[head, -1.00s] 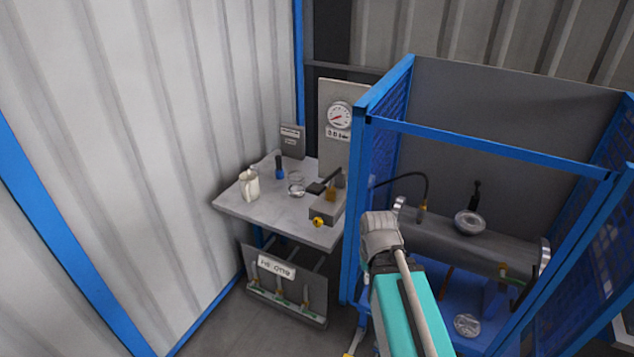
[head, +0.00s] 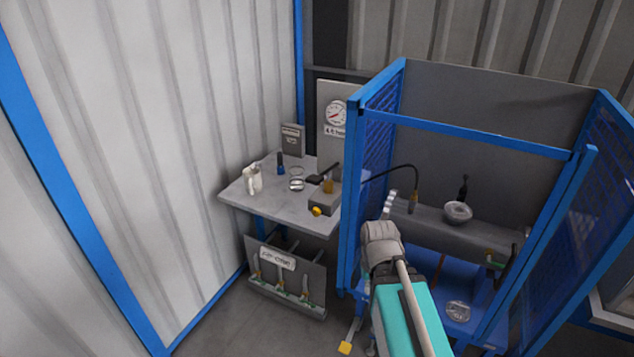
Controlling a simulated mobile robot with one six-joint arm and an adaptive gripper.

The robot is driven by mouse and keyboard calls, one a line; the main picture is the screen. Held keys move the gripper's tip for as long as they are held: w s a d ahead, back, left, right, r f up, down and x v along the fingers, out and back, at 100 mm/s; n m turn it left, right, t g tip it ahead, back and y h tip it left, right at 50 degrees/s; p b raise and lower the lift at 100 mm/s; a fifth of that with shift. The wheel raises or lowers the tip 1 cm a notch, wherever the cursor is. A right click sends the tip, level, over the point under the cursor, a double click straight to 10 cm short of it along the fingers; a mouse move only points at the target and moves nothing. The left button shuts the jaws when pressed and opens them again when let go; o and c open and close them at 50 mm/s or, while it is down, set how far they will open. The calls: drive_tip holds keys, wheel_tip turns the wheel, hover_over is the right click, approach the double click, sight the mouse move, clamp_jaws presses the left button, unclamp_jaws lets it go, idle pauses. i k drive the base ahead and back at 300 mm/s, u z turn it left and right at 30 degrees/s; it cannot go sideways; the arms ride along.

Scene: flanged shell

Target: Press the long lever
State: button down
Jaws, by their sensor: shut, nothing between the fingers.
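A pump-like grey block (head: 323,203) stands on the front right of the small side table, with a dark handle (head: 317,179) and a yellow knob (head: 316,211). A thin bar with a yellow end (head: 345,348) shows low down at the front left foot of the blue frame. I cannot tell which of these is the long lever. My arm's grey joint and teal link stand in front of the blue frame. My gripper does not show; the arm beyond the joint is hidden.
The side table (head: 240,205) also holds a white jug (head: 252,179) and a blue bottle (head: 281,165). A gauge (head: 336,115) is on the panel behind. The blue cage frame (head: 470,132) surrounds a grey cylindrical shell (head: 485,232). Floor is clear at the left.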

sight(314, 180)
drive_tip(key=k, duration=0.25)
drive_tip(key=u, duration=0.15)
drive_tip(key=i, duration=1.25)
drive_tip(key=u, duration=0.05)
